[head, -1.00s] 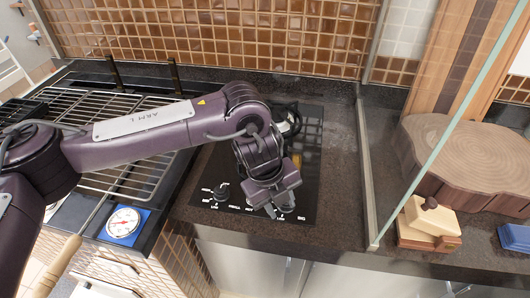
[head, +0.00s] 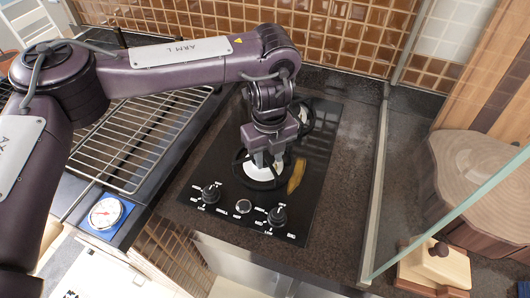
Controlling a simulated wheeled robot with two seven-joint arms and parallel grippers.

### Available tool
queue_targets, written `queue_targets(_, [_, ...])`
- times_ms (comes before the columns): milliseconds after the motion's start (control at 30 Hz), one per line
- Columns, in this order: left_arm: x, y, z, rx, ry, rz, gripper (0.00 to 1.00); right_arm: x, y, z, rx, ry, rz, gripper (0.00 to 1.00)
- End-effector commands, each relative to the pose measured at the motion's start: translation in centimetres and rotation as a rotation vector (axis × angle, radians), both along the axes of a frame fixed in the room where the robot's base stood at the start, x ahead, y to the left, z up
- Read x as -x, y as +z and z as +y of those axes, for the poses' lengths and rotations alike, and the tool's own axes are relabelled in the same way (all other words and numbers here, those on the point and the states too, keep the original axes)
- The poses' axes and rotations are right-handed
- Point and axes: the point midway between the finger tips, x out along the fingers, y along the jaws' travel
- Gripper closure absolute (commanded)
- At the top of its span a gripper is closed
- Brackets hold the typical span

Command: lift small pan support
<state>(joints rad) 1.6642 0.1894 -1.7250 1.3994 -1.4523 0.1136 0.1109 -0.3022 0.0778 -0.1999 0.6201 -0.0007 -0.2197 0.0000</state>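A black ring-shaped pan support (head: 240,177) sits around the pale front burner (head: 262,172) on the black cooktop (head: 225,214). A second black pan support (head: 309,122) stands at the back burner, partly hidden behind my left arm. I cannot tell for sure which one is the small one. My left gripper (head: 268,161) points down over the front support and hides part of it. Its fingertips are close to the support, but I cannot tell whether they touch it or how far apart they are. My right gripper is not in view.
Knobs (head: 211,192) line the cooktop's front. A yellow object (head: 297,176) lies right of the front burner. A wire grill grate (head: 125,150) is on the left.

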Motion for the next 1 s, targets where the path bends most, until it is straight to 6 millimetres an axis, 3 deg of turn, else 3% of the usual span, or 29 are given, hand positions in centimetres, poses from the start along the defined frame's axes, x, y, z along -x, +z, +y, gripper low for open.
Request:
queue_targets(100, [0.0,-1.4,-0.2,-0.002,-0.001,0.004,0.65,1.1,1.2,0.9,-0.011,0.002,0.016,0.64])
queue_targets(300, [-0.1,-4.1,-0.2,-0.002,-0.001,0.001,0.65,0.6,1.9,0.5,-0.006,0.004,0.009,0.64])
queue_targets(567, [-0.1,-4.6,-0.3,0.000,-0.001,0.000,0.65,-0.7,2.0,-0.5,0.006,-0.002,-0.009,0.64])
queue_targets(833, [-0.1,-4.5,-0.3,0.000,-0.001,0.000,0.98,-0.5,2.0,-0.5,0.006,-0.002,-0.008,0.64])
queue_targets(1000, [-0.1,-4.5,-0.3,0.000,-0.001,0.000,1.00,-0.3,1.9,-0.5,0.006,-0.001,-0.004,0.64])
